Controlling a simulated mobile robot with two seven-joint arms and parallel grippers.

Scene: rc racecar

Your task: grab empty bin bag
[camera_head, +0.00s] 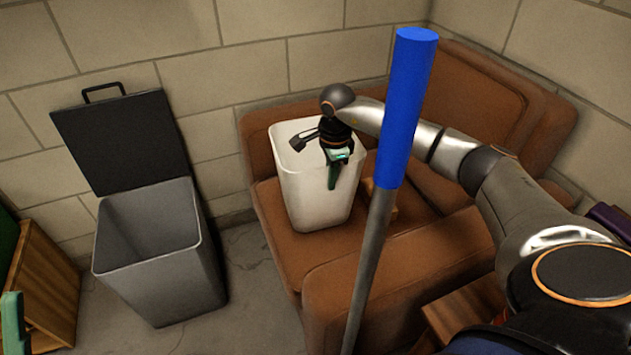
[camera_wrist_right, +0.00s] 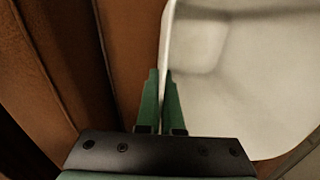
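The empty bin bag appears as a white, open-topped, bin-shaped thing (camera_head: 318,200) standing upright on the brown leather seat in the head view. It looks empty inside. In the right wrist view its pale wall and inside (camera_wrist_right: 235,85) fill the right half. My right gripper (camera_head: 334,174) is at its near right rim, pointing down. In the wrist view the green fingers (camera_wrist_right: 161,72) are close together, one on each side of the thin wall, shut on it. A green finger of my left gripper (camera_head: 13,322) shows at the lower left edge; the rest is out of frame.
A grey bin (camera_head: 160,260) with its dark lid (camera_head: 125,140) open stands on the floor to the left, its inside empty. The brown armchair (camera_head: 400,265) surrounds the bag. A blue-topped pole (camera_head: 405,105) stands in front. A wooden box (camera_head: 45,285) is far left.

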